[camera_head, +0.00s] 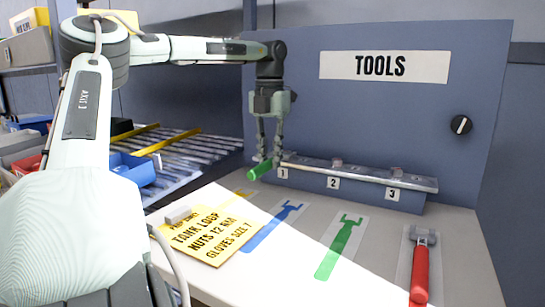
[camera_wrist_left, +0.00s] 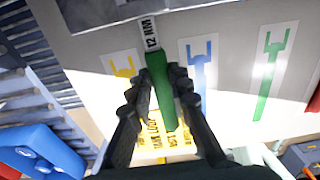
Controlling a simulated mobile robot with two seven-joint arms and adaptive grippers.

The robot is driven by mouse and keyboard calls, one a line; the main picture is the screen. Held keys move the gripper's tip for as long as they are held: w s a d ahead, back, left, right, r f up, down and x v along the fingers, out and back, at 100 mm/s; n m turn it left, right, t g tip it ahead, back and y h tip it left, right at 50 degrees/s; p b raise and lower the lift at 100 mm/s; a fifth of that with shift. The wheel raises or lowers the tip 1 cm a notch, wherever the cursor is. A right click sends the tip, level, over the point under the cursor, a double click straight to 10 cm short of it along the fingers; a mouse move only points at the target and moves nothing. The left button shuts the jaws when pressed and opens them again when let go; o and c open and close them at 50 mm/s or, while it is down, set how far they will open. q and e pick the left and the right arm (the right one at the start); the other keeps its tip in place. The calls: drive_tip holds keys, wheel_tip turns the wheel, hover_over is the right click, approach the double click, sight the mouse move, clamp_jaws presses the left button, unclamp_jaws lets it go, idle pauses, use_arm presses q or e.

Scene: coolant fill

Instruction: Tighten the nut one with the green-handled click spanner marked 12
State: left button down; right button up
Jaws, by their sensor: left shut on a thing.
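My left gripper (camera_head: 268,158) hangs at the left end of the metal rail, fingers down, shut on the green-handled click spanner (camera_head: 260,169). In the left wrist view the green handle (camera_wrist_left: 159,88) lies between the fingers (camera_wrist_left: 153,88), and its pale shank (camera_wrist_left: 150,34) is marked 12 NM. The shank points toward the rail. Nut one, by the label 1 (camera_head: 283,173), is mostly hidden or too small to make out beside the fingers. I cannot tell whether the spanner's head touches it. My right gripper is not in view.
The rail (camera_head: 362,178) also carries labels 2 and 3 with small fittings. Yellow, blue (camera_head: 272,229) and green (camera_head: 341,246) tool outlines lie on the bench. A red-handled tool (camera_head: 420,272) is at right. A yellow card (camera_head: 205,235) lies in front. A TOOLS panel (camera_head: 420,110) stands behind.

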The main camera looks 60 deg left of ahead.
use_arm(q)
drive_tip(key=shift+a, duration=0.1)
idle(0.3)
drive_tip(key=shift+s+a+m, duration=0.3)
drive_tip(key=shift+a+m, duration=0.25)
drive_tip(key=shift+m, duration=0.25)
drive_tip(key=shift+s+a+m, duration=0.2)
drive_tip(key=shift+a+m, duration=0.4)
drive_tip(key=shift+m, duration=0.2)
drive_tip(key=shift+a, duration=0.15)
drive_tip(key=shift+s+a+m, duration=0.1)
drive_tip(key=shift+a+m, duration=0.4)
drive_tip(key=shift+m, duration=0.3)
drive_tip(key=shift+a, duration=0.1)
